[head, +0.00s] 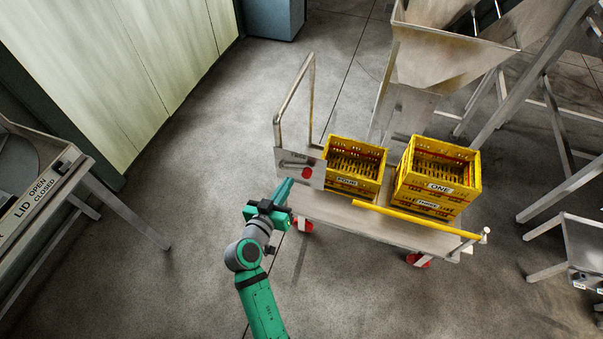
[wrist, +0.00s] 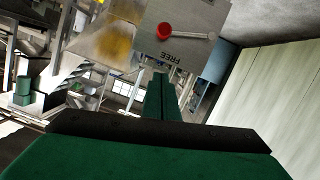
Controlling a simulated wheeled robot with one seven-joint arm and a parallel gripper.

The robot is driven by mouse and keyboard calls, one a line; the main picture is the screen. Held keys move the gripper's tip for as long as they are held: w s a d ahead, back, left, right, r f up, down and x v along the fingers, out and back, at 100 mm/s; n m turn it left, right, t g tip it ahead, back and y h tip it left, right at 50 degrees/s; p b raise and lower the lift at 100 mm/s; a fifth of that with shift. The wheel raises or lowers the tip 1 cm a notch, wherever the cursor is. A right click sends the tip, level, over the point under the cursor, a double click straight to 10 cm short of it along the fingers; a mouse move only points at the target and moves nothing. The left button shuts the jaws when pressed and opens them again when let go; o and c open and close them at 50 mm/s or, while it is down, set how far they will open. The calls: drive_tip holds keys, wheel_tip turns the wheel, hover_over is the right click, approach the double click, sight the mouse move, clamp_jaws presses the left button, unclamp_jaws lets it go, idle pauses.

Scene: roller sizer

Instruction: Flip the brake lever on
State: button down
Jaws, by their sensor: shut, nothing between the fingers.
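The brake lever (head: 298,163) is a thin metal bar on a grey plate (head: 285,157) at the left end of a cart (head: 400,228). A red knob (head: 307,173) is at its right end in the head view. In the wrist view the lever (wrist: 190,36) runs nearly level, with the red knob (wrist: 164,31) at its left end and the word FREE upside down on the plate below it. My gripper (head: 284,190) is shut and empty, just below and left of the knob in the head view. I cannot tell whether it touches the plate.
Yellow crates marked FOUR (head: 352,150) and ONE (head: 440,165) stand on the cart, the second on another crate. A yellow bar (head: 400,213) runs along the cart's near side. A metal hopper (head: 440,60) stands behind.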

drive_tip(key=w+d+f, duration=0.4)
drive_tip(key=w+f, duration=0.2)
drive_tip(key=w, duration=0.2)
drive_tip(key=shift+w+d+f, duration=0.15)
drive_tip(key=shift+w+d, duration=0.05)
drive_tip(key=shift+w, duration=0.2)
drive_tip(key=shift+w, duration=0.1)
